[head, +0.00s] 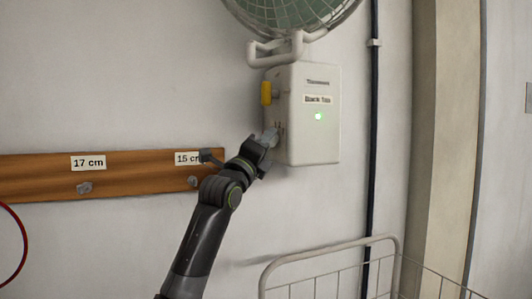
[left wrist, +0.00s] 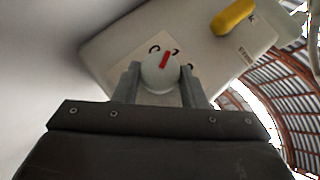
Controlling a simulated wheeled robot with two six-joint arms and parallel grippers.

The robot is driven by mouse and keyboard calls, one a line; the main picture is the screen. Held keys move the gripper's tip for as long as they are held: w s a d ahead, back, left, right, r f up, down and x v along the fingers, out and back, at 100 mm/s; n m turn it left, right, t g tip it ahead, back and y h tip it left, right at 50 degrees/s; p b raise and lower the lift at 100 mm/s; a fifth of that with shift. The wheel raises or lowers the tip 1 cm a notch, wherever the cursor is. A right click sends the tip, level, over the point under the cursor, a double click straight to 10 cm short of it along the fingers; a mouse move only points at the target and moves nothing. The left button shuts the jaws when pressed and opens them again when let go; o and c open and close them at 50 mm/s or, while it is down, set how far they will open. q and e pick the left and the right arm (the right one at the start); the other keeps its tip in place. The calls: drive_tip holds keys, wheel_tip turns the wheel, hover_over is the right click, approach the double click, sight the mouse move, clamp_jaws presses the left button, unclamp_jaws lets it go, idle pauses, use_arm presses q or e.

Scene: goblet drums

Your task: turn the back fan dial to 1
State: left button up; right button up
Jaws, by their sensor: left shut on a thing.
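The back fan control box (head: 316,125) is white, with a "Back fan" label and a lit green lamp on its front. Its round pale dial (left wrist: 158,76) has a red pointer mark and shows in the left wrist view. The pointer leans up and slightly right in that view, between dark printed marks that I cannot read surely. My left gripper (head: 270,140) reaches the box's left side in the head view. It also shows in the left wrist view (left wrist: 160,82), with its fingers on both sides of the dial, shut on it. My right gripper is not in view.
A yellow lever (head: 266,93) sticks out of the box's side above my gripper. A caged fan (head: 292,10) hangs above the box. A wooden rail (head: 125,178) with pegs and labels is at left. A white wire basket (head: 330,255) stands below.

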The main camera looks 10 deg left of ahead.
use_arm(q)
drive_tip(key=shift+w+f+m+h+b, duration=0.15)
drive_tip(key=shift+m+h+b, duration=0.35)
drive_tip(key=shift+m, duration=0.3)
drive_tip(key=o, duration=1)
drive_tip(key=b+v, duration=0.6)
drive_tip(key=v, duration=1.1)
drive_tip(key=shift+a+f, duration=0.15)
drive_tip(key=shift+f, duration=0.05)
